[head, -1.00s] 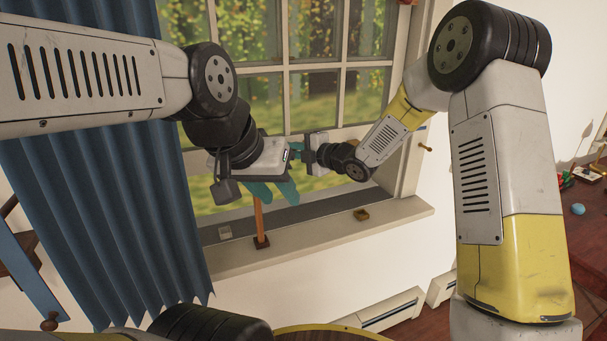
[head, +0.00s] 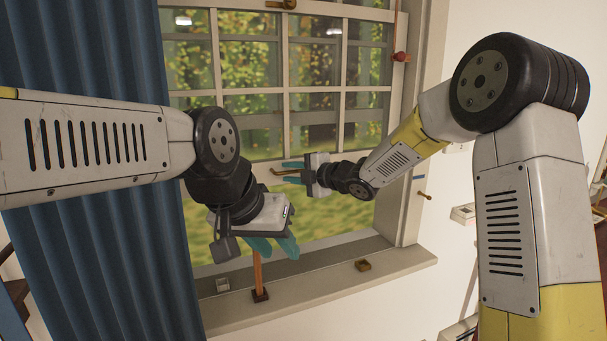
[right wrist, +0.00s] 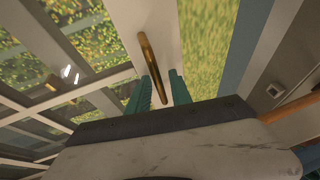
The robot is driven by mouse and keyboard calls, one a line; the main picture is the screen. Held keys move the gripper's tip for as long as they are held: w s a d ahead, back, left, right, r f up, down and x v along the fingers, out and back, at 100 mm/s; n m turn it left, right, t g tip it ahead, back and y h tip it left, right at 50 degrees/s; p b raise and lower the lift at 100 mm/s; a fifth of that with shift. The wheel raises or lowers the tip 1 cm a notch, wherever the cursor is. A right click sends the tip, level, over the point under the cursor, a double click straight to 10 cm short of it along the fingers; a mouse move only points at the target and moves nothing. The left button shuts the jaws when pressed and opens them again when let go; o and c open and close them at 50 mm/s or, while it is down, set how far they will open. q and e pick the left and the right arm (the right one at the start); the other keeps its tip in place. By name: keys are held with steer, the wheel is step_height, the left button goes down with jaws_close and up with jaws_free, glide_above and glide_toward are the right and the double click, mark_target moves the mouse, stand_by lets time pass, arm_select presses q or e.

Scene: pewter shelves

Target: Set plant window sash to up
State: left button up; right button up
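The plant window sash (head: 240,136) is a white framed pane grid in the head view. Its bottom rail is well above the sill, and green outdoors shows in the gap. A brass handle (head: 287,172) is on the bottom rail; it also shows in the right wrist view (right wrist: 150,65). My right gripper (head: 292,172) is at this handle. In the right wrist view its teal fingers (right wrist: 160,88) stand apart with the handle's end between them. My left gripper (head: 276,246) looks open and empty, lower, in front of the window opening.
On the sill (head: 325,284) stand an orange stick (head: 257,270), a small brass piece (head: 362,265) and a small grey piece (head: 222,285). A blue curtain (head: 95,215) hangs at the left. A red knob (head: 401,57) hangs on a cord at the right.

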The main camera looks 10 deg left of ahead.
stand_by(0.3)
steer(key=v, duration=0.7)
steer(key=shift+s+d, duration=0.2)
steer(key=shift+d, duration=0.1)
steer(key=shift+r, duration=0.1)
steer(key=s+d+r+m+t+h, duration=0.1)
steer(key=s+d+m+h, duration=0.15)
steer(key=d+m, duration=0.45)
steer(key=s+d+r+m+t+h, duration=0.15)
steer(key=d+m+h, duration=0.25)
steer(key=d, duration=0.4)
steer(key=s+d+r+m+h, duration=0.1)
steer(key=s+d+m+h, duration=0.25)
steer(key=d+m, duration=0.35)
steer(key=s+d+f+m+g, duration=0.1)
steer(key=s+d+f+m, duration=0.1)
steer(key=s, duration=0.5)
steer(key=s+d+f+m+g, duration=0.1)
steer(key=s+f+m+g, duration=0.1)
steer(key=s+m, duration=0.2)
steer(key=s+d+f+m+g+h, duration=0.1)
steer(key=s+m, duration=0.3)
steer(key=s, duration=0.6)
steer(key=shift+s+d+f+g, duration=0.25)
steer(key=shift+d+f+g, duration=0.3)
steer(key=shift+d+f, duration=0.25)
